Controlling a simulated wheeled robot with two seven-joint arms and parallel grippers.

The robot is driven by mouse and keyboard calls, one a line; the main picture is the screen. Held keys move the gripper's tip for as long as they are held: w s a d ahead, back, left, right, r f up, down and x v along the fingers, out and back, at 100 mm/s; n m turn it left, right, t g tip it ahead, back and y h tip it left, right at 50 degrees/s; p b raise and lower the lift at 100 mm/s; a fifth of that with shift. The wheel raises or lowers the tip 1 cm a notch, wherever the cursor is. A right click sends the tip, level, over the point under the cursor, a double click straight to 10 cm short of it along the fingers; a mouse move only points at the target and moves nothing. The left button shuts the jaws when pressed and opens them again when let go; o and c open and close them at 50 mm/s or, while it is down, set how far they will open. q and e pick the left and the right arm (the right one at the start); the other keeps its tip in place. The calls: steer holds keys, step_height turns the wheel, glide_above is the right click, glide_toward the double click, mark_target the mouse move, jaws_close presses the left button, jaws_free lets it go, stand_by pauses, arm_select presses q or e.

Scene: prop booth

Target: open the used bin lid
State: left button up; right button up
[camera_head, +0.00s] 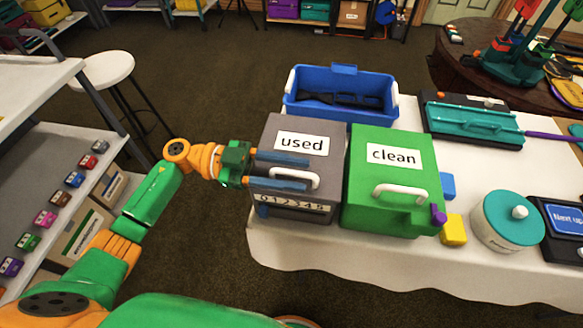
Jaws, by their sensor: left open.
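The used bin (327,165) is a grey box with a white "used" label on its lid (335,142). The lid looks shut. A white handle (296,176) is on the bin's near side, above a strip of numbers. My left gripper (306,173) reaches in from the left, with its two blue fingers open. One finger is above the handle and the other overlaps its lower edge. I cannot tell whether either finger touches it. My right gripper is not in view.
The green clean bin (407,190) stands close on the right of the used bin. A blue crate (340,94) is behind them. A yellow block (453,230) and a teal-lidded round tub (508,222) are further right on the white table (385,257).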

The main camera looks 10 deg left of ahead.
arm_select(q)
steer(key=shift+a, duration=0.1)
jaws_close()
stand_by(1.2)
